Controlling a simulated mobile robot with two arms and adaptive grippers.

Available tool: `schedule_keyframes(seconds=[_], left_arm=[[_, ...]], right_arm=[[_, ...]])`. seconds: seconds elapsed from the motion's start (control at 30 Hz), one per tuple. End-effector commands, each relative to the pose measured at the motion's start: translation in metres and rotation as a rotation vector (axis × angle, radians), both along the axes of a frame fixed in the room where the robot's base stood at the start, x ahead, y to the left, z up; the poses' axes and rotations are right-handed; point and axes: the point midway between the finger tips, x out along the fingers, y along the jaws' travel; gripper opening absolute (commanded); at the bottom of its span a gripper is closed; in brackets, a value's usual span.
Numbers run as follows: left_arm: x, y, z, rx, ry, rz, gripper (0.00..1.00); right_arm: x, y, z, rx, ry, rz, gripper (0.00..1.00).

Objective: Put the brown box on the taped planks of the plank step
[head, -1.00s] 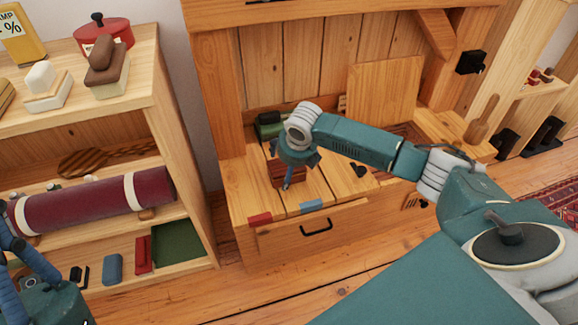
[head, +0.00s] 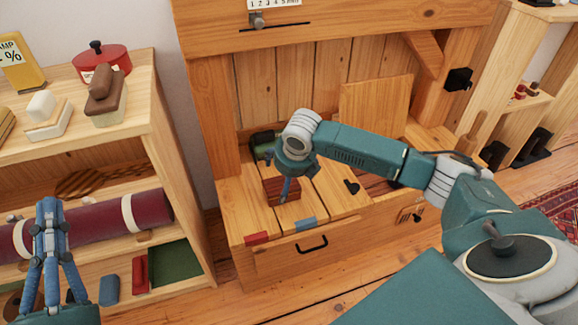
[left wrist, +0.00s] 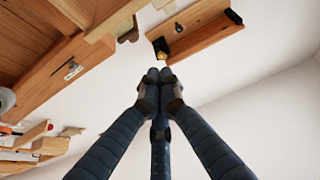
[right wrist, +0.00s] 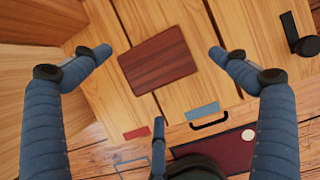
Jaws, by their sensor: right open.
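The brown box (head: 276,190), a dark red-brown block, sits on the plank step (head: 235,205) at its left part. In the right wrist view the box (right wrist: 158,62) straddles the seam between the plank with red tape (right wrist: 136,131) and the plank with blue tape (right wrist: 202,111). These tapes show at the step's front edge in the head view, red (head: 256,238) and blue (head: 305,223). My right gripper (right wrist: 160,52) is open above the box, with fingers spread either side and apart from it. My left gripper (head: 48,205) is far left, empty, its fingertips together.
A wooden shelf unit (head: 157,115) stands at left with a maroon roll (head: 90,225) and a red pot (head: 103,60). A green object (head: 262,143) lies behind the box. A loose board (head: 375,112) leans at the back. A drawer handle (head: 311,243) is on the step's front.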

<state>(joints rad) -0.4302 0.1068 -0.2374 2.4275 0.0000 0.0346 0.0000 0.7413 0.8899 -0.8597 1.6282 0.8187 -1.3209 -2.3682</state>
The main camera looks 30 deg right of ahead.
Motion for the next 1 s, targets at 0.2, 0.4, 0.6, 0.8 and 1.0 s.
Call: schedule_keyframes(seconds=[0.2,0.4,0.6,0.8,1.0], left_arm=[[0.016,0.003,-0.049,0.064,0.232,0.015,0.0],[0.019,0.007,-0.093,0.113,0.417,0.025,0.0],[0.017,0.011,-0.119,0.14,0.526,0.031,0.0],[0.016,0.012,-0.127,0.147,0.555,0.033,0.0],[0.016,0.012,-0.127,0.147,0.554,0.033,0.0]], right_arm=[[-0.009,0.002,0.027,0.001,-0.001,0.0,0.97],[-0.017,0.003,0.045,0.0,-0.002,-0.001,0.97],[-0.021,0.005,0.055,0.001,0.0,-0.001,0.97],[-0.024,0.047,0.042,0.099,-0.039,-0.049,0.97],[-0.044,0.194,0.028,0.593,-0.146,-0.351,0.97]])
